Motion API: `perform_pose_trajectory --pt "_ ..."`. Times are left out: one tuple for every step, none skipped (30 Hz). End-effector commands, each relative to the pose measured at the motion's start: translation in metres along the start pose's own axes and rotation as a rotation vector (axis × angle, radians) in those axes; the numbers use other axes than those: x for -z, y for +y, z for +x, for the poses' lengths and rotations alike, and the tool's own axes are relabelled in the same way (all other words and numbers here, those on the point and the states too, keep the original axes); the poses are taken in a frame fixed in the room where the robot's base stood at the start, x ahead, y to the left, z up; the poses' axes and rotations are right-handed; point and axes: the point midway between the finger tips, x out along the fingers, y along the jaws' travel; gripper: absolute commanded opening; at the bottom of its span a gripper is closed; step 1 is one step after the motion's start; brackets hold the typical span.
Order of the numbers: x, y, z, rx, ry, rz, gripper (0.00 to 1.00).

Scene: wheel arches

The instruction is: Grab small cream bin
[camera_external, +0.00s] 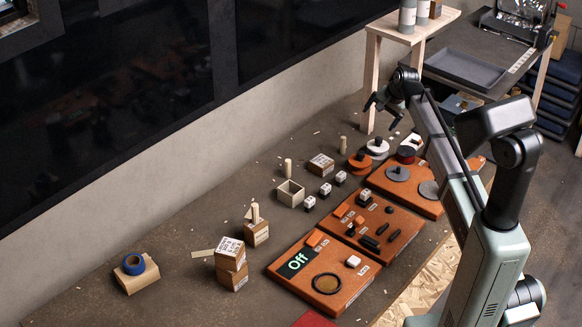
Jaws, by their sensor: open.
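The small cream bin (290,194) is an open-topped square box. It stands upright on the dark table near the middle of the view, and its inside looks empty. My gripper (382,111) is at the upper right of the bin, well apart from it and above the table beside the wooden stand. Its dark fingers are spread, with nothing visible between them.
Orange panels (325,273) line the front edge. The table left of the bin is mostly clear.

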Motion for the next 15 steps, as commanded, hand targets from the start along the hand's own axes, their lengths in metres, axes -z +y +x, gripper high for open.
perform_pose_trajectory --pt "-0.021 -0.016 0.005 -0.020 -0.022 0.005 0.99" --pt "-0.032 -0.024 0.007 -0.033 -0.034 0.013 0.99" --pt "-0.048 -0.034 0.010 -0.051 -0.050 0.023 0.99" --pt "-0.059 -0.041 0.012 -0.065 -0.060 0.032 0.99" --pt "-0.071 -0.048 0.014 -0.080 -0.070 0.039 0.99" --pt "-0.087 -0.056 0.016 -0.100 -0.082 0.049 0.99" --pt "-0.099 -0.063 0.017 -0.114 -0.090 0.057 0.99" --pt "-0.112 -0.069 0.018 -0.130 -0.099 0.064 0.99" --pt "-0.128 -0.077 0.020 -0.151 -0.107 0.075 0.99" --pt "-0.140 -0.083 0.021 -0.167 -0.113 0.082 0.99" --pt "-0.152 -0.089 0.021 -0.183 -0.119 0.089 0.99" --pt "-0.169 -0.095 0.022 -0.205 -0.125 0.099 0.99" --pt "-0.181 -0.101 0.023 -0.222 -0.128 0.107 0.99" --pt "-0.194 -0.106 0.023 -0.239 -0.132 0.115 0.99" --pt "-0.210 -0.112 0.023 -0.260 -0.135 0.124 0.99"
